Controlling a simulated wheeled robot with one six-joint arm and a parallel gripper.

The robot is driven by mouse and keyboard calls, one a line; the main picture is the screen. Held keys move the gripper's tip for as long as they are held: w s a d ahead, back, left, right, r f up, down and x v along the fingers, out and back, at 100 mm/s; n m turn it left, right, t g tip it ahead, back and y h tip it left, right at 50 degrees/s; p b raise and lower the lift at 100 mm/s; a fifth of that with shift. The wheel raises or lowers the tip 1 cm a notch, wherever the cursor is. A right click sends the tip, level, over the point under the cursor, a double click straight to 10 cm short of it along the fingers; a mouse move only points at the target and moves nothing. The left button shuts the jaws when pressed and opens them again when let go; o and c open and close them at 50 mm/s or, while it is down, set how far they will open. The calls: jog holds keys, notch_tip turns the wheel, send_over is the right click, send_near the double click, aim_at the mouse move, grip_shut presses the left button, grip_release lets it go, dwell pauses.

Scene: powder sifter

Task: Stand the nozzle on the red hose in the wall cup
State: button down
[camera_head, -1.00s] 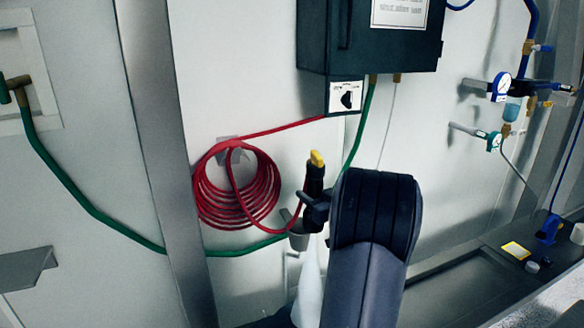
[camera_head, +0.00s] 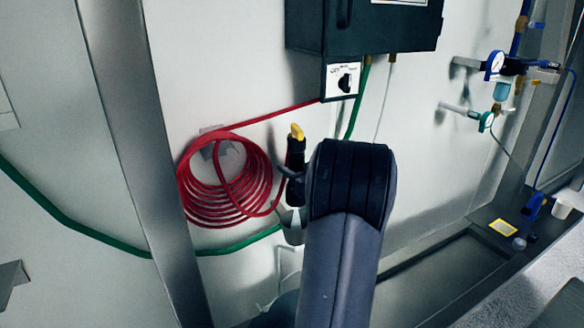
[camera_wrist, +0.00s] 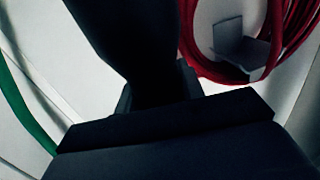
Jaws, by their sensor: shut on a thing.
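The black nozzle (camera_head: 296,158) with a yellow top stands roughly upright in the head view. My gripper (camera_head: 292,177) is shut on it, partly hidden behind my wrist. The red hose (camera_head: 225,190) hangs coiled on a wall bracket left of the nozzle, with its loose end running up to it. The grey wall cup (camera_head: 293,232) is directly below the nozzle in the picture. I cannot tell whether the nozzle's lower end is inside the cup or in front of it. In the wrist view a dark upright shape, probably the nozzle (camera_wrist: 145,45), fills the middle above my dark gripper.
A dark control box (camera_head: 365,30) hangs above, with a switch plate (camera_head: 342,82). A green hose (camera_head: 75,220) runs low along the wall. A metal post (camera_head: 135,140) stands left of the coil. Gauges and blue pipes (camera_head: 497,68) are at the right, above a trough (camera_head: 440,280).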

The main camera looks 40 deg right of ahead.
jog(key=shift+f+b, duration=4.55)
jog(key=shift+f, duration=1.8)
jog(key=shift+f+b, duration=0.45)
jog(key=shift+f, duration=0.15)
jog(key=c, duration=0.8)
grip_release()
jog(key=shift+c, duration=0.2)
jog(key=shift+s, duration=0.15)
jog(key=s+a+b, duration=0.1)
jog(key=s, duration=0.9)
jog(key=shift+s, duration=0.3)
